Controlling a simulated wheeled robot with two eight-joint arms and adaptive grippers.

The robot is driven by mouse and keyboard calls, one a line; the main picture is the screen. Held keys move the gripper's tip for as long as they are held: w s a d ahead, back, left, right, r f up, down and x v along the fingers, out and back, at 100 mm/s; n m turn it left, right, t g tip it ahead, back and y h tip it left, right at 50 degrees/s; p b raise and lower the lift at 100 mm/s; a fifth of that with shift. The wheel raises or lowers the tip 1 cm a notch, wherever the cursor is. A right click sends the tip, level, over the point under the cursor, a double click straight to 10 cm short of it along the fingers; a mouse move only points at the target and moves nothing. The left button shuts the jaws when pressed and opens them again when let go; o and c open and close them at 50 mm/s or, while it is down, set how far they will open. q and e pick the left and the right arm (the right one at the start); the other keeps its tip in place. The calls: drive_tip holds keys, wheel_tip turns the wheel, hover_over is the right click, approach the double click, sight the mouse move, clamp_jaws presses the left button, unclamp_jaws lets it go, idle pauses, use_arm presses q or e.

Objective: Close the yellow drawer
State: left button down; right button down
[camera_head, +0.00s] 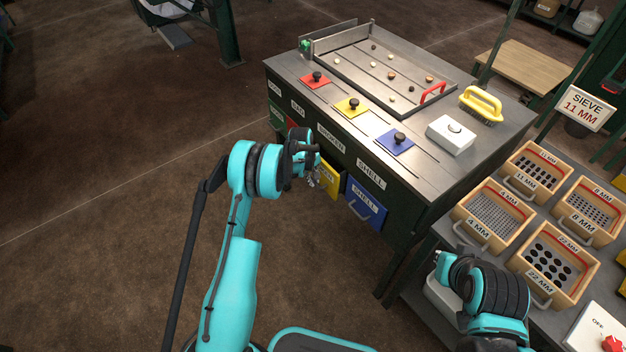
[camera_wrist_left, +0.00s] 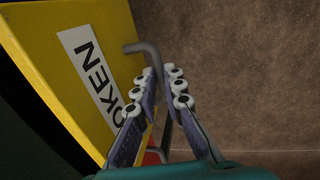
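The yellow drawer (camera_head: 331,180) stands pulled out from the side of the dark workbench, left of the blue drawer. In the left wrist view its yellow front (camera_wrist_left: 60,55) fills the left side, with a white label ending in "OKEN" and a grey bar handle (camera_wrist_left: 141,48). My left gripper (camera_head: 313,178) is at the drawer front. In the wrist view its two fingers (camera_wrist_left: 160,78) are apart, with the handle bar running between them; contact is unclear. My right arm is at the lower right, and its fingers cannot be made out.
The blue drawer (camera_head: 365,205) also sticks out, close to the yellow one. A red drawer (camera_head: 292,124) shows partly behind my left arm. The bench top (camera_head: 440,168) holds coloured sliders, a brush and a white box. Sieve crates (camera_head: 490,217) stand at right. Floor at left is clear.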

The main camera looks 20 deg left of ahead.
sight(322, 174)
use_arm(q)
drive_tip(key=shift+w+d, duration=0.65)
drive_tip(key=shift+w, duration=0.2)
drive_tip(key=shift+w+d, duration=0.6)
drive_tip(key=shift+w, duration=0.2)
drive_tip(key=c, duration=1.6)
unclamp_jaws()
drive_tip(key=shift+w+d, duration=0.1)
drive_tip(key=shift+r, duration=0.1)
wheel_tip(322, 174, up, 12)
drive_tip(key=s+a, duration=0.1)
drive_tip(key=s, duration=0.1)
drive_tip(key=shift+a+f, duration=0.2)
drive_tip(key=shift+a, duration=0.05)
